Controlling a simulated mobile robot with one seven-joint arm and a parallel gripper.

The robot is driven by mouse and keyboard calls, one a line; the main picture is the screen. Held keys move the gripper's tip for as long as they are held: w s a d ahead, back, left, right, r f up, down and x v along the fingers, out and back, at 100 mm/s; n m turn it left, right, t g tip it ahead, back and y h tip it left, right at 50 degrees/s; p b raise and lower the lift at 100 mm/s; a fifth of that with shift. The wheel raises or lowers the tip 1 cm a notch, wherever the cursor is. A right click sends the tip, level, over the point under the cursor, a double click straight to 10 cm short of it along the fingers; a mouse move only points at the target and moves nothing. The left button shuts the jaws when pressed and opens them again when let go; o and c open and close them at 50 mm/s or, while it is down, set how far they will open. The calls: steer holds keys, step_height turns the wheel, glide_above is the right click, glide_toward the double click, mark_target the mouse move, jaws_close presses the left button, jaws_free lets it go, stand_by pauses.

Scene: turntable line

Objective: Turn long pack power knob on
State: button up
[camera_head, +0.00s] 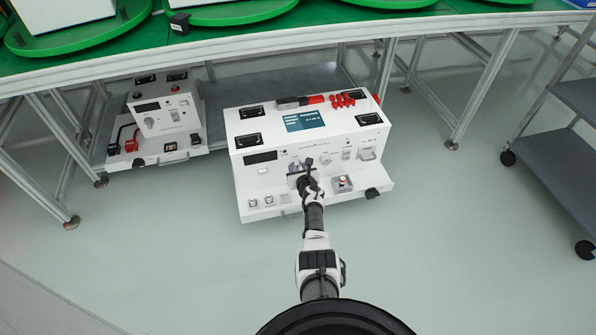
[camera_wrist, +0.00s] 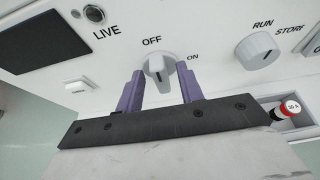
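The long pack is a wide white box (camera_head: 285,170) with a dark screen on top and a control panel facing me. In the wrist view, the power knob (camera_wrist: 158,68) is a round light grey knob on that panel, with OFF printed above it and ON to its right. Its pointer ridge stands about upright, toward OFF. My gripper (camera_wrist: 160,72) is open, with one purple finger on each side of the knob's lower part. I cannot tell whether the fingers touch it. In the head view, my gripper (camera_head: 304,176) covers the knob.
A RUN/STORE knob (camera_wrist: 257,50) is to the right on the panel, with a red-topped 30 A part (camera_wrist: 290,108) below it. A smaller white pack (camera_head: 165,112) stands at the left. A green-topped table (camera_head: 240,38) is behind, and a grey cart (camera_head: 560,130) stands at the right.

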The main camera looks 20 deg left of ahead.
jaws_close()
stand_by(0.4)
steer(key=shift+w+d+f+m+g+y+b, duration=0.25)
steer(key=shift+m+y+b, duration=1)
steer(key=shift+m+b, duration=1.1)
steer(key=shift+d+f+m+g+y+b, duration=0.25)
steer(key=shift+m+y+b, duration=1.05)
steer(key=shift+m+b, duration=1.05)
steer(key=shift+w+d+f+m+g+y+b, duration=0.1)
steer(key=shift+w+f+m+g+y+b, duration=0.2)
steer(key=shift+m+y+b, duration=1.5)
steer(key=shift+s+m+h+b, duration=0.15)
steer(key=shift+m+h+b, duration=0.15)
steer(key=shift+h+b, duration=0.45)
